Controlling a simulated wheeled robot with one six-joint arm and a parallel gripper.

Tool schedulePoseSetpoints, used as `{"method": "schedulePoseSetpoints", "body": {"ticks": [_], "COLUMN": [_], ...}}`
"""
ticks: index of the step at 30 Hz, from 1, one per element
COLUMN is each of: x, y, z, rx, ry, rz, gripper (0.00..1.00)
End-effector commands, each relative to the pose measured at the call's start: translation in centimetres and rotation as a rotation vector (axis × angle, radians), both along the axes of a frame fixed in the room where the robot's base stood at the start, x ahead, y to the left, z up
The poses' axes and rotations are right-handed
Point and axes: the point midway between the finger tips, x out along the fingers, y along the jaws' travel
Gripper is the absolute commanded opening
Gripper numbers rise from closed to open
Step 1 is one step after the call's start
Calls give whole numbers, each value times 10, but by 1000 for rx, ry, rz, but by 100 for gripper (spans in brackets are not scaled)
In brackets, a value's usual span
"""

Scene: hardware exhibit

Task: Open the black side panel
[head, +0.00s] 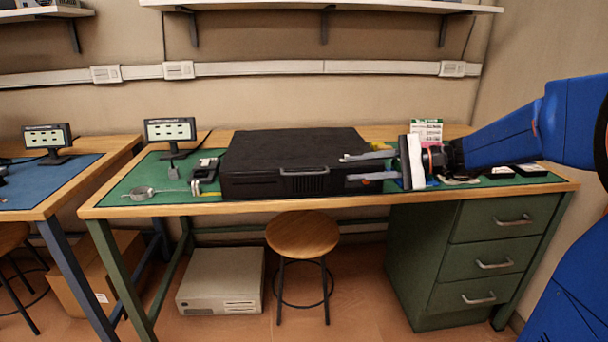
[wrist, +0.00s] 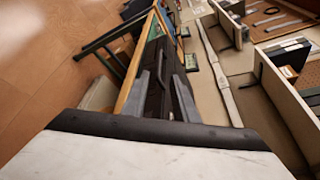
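A large flat black case (head: 290,152) lies on the green mat of the workbench. Its front side panel (head: 262,185) faces me and looks closed, with a grey bar handle (head: 304,172) near its top edge and vent slots below the handle. My gripper (head: 347,168) reaches in from the right, with its two grey fingers pointing left. The fingers are apart, one above the other, at the right end of the case, to the right of the handle. In the wrist view the dark case (wrist: 157,92) shows between and beyond the two spread fingers (wrist: 166,85). Nothing is held.
A small monitor (head: 170,131), a round metal dish (head: 143,192) and small tools lie left of the case. A green-and-white card (head: 426,131) stands behind my gripper. A stool (head: 303,235) stands in front, and green drawers (head: 480,260) are at the right.

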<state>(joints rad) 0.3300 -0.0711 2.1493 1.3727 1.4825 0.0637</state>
Motion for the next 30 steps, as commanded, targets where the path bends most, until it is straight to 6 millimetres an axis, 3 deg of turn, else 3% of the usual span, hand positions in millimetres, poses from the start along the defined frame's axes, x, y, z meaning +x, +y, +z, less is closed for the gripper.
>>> {"method": "schedulePoseSetpoints", "body": {"ticks": [30], "x": [40], "y": [126], "z": [-29], "rx": [-1], "ry": [0], "rz": [2], "gripper": [26]}}
